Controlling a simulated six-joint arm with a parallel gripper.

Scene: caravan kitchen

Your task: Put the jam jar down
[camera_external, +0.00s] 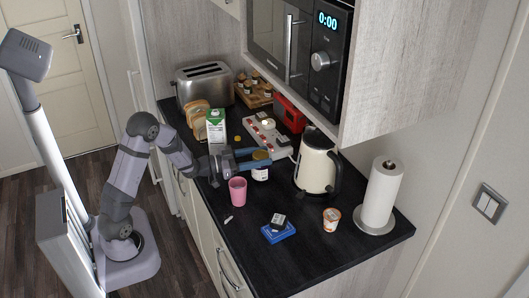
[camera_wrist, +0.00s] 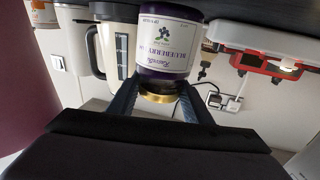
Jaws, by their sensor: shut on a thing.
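The jam jar (camera_external: 260,174) has a gold lid, a white label and dark contents. In the wrist view the jam jar (camera_wrist: 167,42) appears upside down, with "BLUEBERRY" on its label. My gripper (camera_external: 266,158) is shut on the jar near its lid; the blue fingers lie on either side, also in the wrist view (camera_wrist: 160,92). The jar is upright over the dark counter (camera_external: 290,262), between the pink cup and the kettle. Its base is at or very near the counter; I cannot tell whether it touches.
A pink cup (camera_external: 237,192) stands close to the jar's left. The cream kettle (camera_external: 316,165) is to its right, and a white-and-red board (camera_external: 280,144) lies behind. A blue box (camera_external: 277,233) and a small tub (camera_external: 331,219) are in front. A paper towel roll (camera_external: 382,195) stands right.

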